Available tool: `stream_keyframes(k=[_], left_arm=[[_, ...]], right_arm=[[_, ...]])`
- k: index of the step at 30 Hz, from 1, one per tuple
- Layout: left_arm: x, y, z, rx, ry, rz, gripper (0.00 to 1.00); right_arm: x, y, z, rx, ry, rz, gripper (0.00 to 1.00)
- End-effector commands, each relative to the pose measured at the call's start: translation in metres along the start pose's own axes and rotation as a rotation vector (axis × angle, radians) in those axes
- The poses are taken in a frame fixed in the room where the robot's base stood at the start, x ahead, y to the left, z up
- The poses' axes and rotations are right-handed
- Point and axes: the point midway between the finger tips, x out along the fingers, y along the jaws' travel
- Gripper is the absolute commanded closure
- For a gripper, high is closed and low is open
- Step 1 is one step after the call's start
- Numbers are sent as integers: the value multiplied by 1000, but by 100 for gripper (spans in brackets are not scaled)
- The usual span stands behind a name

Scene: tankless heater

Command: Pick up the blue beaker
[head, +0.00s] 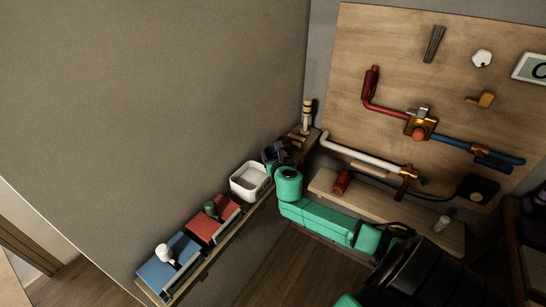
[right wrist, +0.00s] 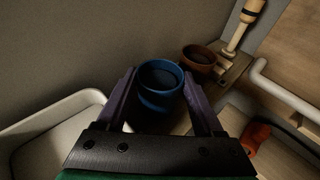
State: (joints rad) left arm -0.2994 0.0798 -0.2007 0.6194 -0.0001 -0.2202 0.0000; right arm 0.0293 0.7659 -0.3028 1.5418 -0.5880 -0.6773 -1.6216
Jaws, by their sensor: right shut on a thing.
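The blue beaker (right wrist: 160,101) stands between the two purple fingers of my right gripper (right wrist: 159,84) in the right wrist view. Its round open mouth faces the camera. The gripper is shut on it, one finger on each side. In the head view the gripper (head: 271,157) is at the wall shelf, just beyond the white bin, and the green arm partly hides it. I cannot tell whether the beaker's base touches the shelf. My left gripper is not in view.
A white bin (head: 235,187) stands beside the gripper. A brown cup (right wrist: 199,57) and a wooden post (head: 307,114) are beyond the beaker. Red (head: 199,229) and blue (head: 158,277) trays lie along the shelf. A pipe board (head: 380,50) hangs at right.

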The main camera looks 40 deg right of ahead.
Motion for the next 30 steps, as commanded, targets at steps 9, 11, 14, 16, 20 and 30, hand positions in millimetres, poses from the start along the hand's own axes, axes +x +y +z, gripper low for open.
stream_keyframes(k=[9,11,14,16,20,30], left_arm=[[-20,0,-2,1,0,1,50],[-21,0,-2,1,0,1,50],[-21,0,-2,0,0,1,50],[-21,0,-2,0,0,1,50],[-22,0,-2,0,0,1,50],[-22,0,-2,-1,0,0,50]], right_arm=[[-27,1,87,-4,-7,3,100],[-34,1,110,-5,-9,3,100],[-44,1,141,-4,-7,3,100],[-49,1,159,-3,-6,2,100],[-55,0,178,-2,-3,0,100],[-57,0,185,0,0,0,100]])
